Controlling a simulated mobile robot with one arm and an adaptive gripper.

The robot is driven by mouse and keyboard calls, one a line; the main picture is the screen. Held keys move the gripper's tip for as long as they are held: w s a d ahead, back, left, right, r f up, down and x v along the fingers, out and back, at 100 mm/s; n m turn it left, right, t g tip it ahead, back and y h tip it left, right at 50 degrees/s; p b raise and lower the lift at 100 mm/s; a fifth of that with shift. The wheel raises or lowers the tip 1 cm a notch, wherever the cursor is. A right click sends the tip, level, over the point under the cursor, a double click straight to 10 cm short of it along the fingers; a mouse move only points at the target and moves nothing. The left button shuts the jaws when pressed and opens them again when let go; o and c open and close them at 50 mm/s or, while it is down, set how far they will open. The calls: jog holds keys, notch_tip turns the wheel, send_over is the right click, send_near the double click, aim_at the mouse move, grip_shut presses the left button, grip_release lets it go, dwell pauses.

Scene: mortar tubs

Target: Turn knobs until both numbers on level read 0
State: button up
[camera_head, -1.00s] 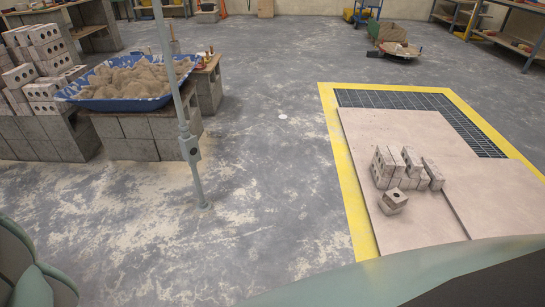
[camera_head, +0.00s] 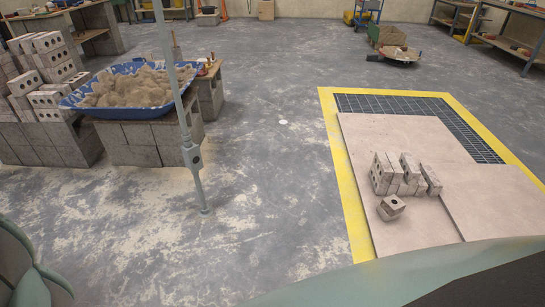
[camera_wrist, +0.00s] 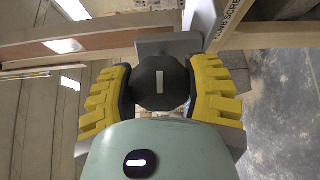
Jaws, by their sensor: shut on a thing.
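In the wrist view, my gripper (camera_wrist: 161,95) has its two yellow ridged fingers closed around a dark round knob (camera_wrist: 161,76) with a pale line mark on its face. The knob sits on a grey bracket (camera_wrist: 170,44) in front of a wooden beam. The pale mark stands roughly upright in the picture. The level and its two numbers cannot be made out in either view. My gripper is not in the head view.
In the head view, a blue tub of mortar (camera_head: 140,88) stands on grey blocks, beside a thin grey post (camera_head: 181,110). Bricks (camera_head: 405,172) rest on pale boards (camera_head: 390,135) within a yellow border. Open floor (camera_head: 270,170) lies between.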

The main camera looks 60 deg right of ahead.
jog(key=m+p, duration=0.1)
jog(key=m, duration=0.1)
jog(key=m+p, duration=0.3)
jog(key=m, duration=0.1)
jog(key=shift+w+r+m, duration=0.1)
jog(key=shift+r+m, duration=0.15)
jog(key=shift+m, duration=0.05)
jog(key=m+p, duration=0.3)
jog(key=m, duration=0.2)
jog(key=shift+f+m, duration=0.1)
jog(key=shift+m, duration=0.2)
jog(key=m+p, duration=0.1)
jog(key=m, duration=0.2)
jog(key=shift+m, duration=0.3)
jog(key=shift+f+p, duration=0.1)
jog(key=shift+p, duration=0.2)
jog(key=shift+f+m, duration=0.2)
jog(key=shift+m, duration=0.7)
jog(key=shift+d+r, duration=0.1)
dwell(0.3)
jog(key=shift+m, duration=1.3)
dwell(0.5)
jog(key=shift+m+b, duration=0.35)
jog(key=shift+m, duration=0.65)
